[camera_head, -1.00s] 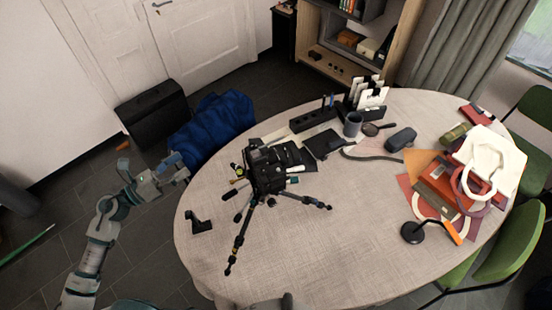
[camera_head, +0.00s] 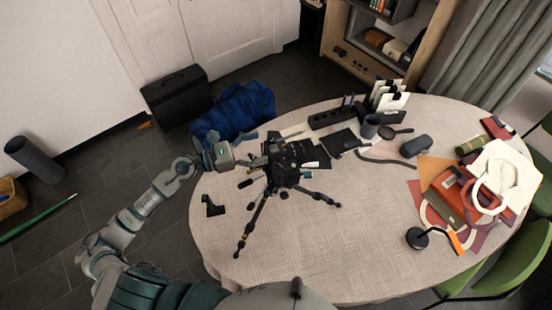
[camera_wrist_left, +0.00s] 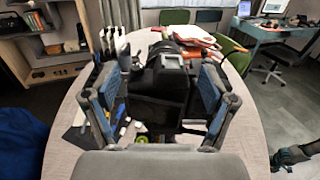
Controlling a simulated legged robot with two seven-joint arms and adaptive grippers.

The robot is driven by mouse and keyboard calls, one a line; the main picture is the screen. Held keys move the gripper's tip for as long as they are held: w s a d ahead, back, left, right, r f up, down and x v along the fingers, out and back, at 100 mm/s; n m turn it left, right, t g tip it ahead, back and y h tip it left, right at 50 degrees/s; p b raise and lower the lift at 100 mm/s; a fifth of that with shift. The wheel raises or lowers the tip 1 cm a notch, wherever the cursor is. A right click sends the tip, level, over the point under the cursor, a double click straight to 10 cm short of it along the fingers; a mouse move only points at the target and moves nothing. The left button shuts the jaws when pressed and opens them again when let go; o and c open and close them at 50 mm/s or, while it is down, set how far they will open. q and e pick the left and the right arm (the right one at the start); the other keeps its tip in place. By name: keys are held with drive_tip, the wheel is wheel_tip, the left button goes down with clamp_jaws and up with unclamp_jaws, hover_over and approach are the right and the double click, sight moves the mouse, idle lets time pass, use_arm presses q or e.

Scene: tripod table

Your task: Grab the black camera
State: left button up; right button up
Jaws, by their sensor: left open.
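The black camera (camera_head: 280,150) sits on top of a small black tripod (camera_head: 263,207) that stands with spread legs on the round table (camera_head: 330,240). My left gripper (camera_head: 250,150) is open at the camera's left side in the head view. In the left wrist view, the camera (camera_wrist_left: 166,72) appears between the two blue-padded fingers of the left gripper (camera_wrist_left: 160,97), with a gap to each side. Whether a finger touches it cannot be told.
A black bracket-like piece (camera_head: 212,207) lies left of the tripod. Papers and a white bag (camera_head: 505,170) cover the right side. The table's front is mostly clear.

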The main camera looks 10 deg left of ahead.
sight(273, 144)
use_arm(q)
drive_tip(key=p+x, duration=0.1)
drive_tip(key=x, duration=0.1)
drive_tip(key=p+x, duration=0.1)
drive_tip(key=x, duration=0.1)
drive_tip(key=shift+f, duration=0.25)
drive_tip(key=shift+w+d+f, duration=0.15)
drive_tip(key=shift+w+d, duration=0.25)
drive_tip(key=c, duration=1.5)
drive_tip(key=shift+a, duration=0.1)
